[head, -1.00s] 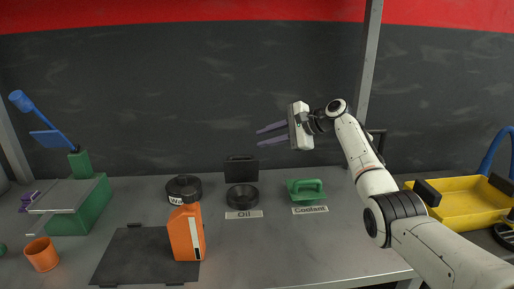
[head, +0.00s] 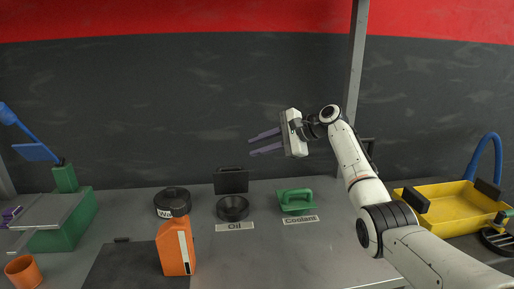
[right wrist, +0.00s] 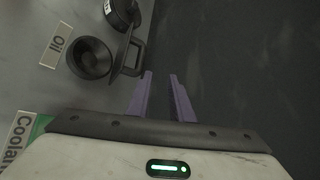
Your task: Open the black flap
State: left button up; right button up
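The black flap (head: 231,181) stands upright behind the round black Oil funnel (head: 233,207) on the workbench. In the right wrist view the flap (right wrist: 137,54) shows as a dark frame-like edge beside the funnel (right wrist: 88,57). My right gripper (head: 251,146) is above and slightly right of the flap, pointing left, with its purple fingers apart and nothing between them. The fingers (right wrist: 160,75) also show apart in the right wrist view, clear of the flap. My left gripper is out of view.
A green Coolant cover with a handle (head: 296,200) sits right of the Oil funnel. A black round cap (head: 172,200) and an orange jug (head: 176,247) stand to the left. A yellow tray (head: 452,210) is at the right. The dark wall is behind.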

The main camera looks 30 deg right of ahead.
jog(key=b+v, duration=0.1)
jog(key=v, duration=0.8)
jog(key=shift+s+d, duration=0.15)
jog(key=shift+s, duration=0.15)
jog(key=shift+r, duration=0.1)
